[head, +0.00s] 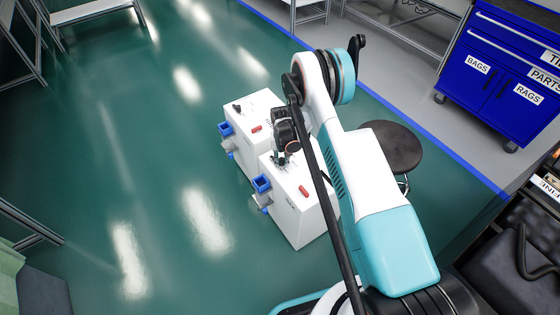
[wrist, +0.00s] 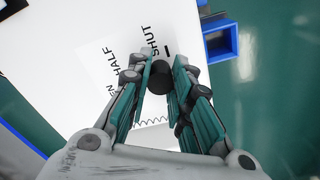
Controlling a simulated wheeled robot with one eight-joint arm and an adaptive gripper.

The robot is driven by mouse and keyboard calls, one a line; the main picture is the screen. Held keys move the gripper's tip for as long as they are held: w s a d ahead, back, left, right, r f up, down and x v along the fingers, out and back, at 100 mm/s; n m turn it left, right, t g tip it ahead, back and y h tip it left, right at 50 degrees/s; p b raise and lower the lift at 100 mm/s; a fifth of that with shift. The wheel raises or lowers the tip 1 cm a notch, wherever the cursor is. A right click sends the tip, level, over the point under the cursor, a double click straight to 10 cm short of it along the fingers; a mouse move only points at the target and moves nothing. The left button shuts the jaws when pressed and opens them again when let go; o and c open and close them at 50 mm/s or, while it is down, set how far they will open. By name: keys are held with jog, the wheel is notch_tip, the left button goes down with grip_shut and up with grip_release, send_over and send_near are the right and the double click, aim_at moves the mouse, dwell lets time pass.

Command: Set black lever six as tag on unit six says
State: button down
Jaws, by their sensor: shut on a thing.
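My gripper (wrist: 163,72) is shut on the black lever (wrist: 160,88), whose dark rounded end shows between the fingers. The words HALF (wrist: 126,62) and SHUT (wrist: 152,40) and a cut-off word ending in EN are printed on the white top beside it. The lever end is nearest the word SHUT; its exact setting cannot be told. In the head view my gripper (head: 284,157) is over the top of the nearer white unit (head: 300,215), and the lever is hidden there. No unit number or tag can be read.
A second white unit (head: 250,140) with a black lever (head: 237,108) and a red handle (head: 256,129) stands behind. Blue boxes (head: 261,183) stick out at the units' left sides. A round stool (head: 386,147) stands to the right. The green floor at left is clear.

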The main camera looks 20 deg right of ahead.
jog(key=n, duration=0.1)
jog(key=w+d+n, duration=0.1)
jog(key=n, duration=0.1)
jog(key=shift+d, duration=0.15)
jog(key=shift+w+d+n, duration=0.2)
jog(key=shift+w+n, duration=0.15)
jog(key=shift+n, duration=0.45)
jog(key=shift+w+d+n, duration=0.15)
jog(key=shift+w+n, duration=0.15)
jog(key=shift+n, duration=0.5)
jog(key=c, duration=1.4)
grip_release()
jog(key=shift+r, duration=0.15)
notch_tip(320, 180, up, 12)
jog(key=shift+f, duration=0.1)
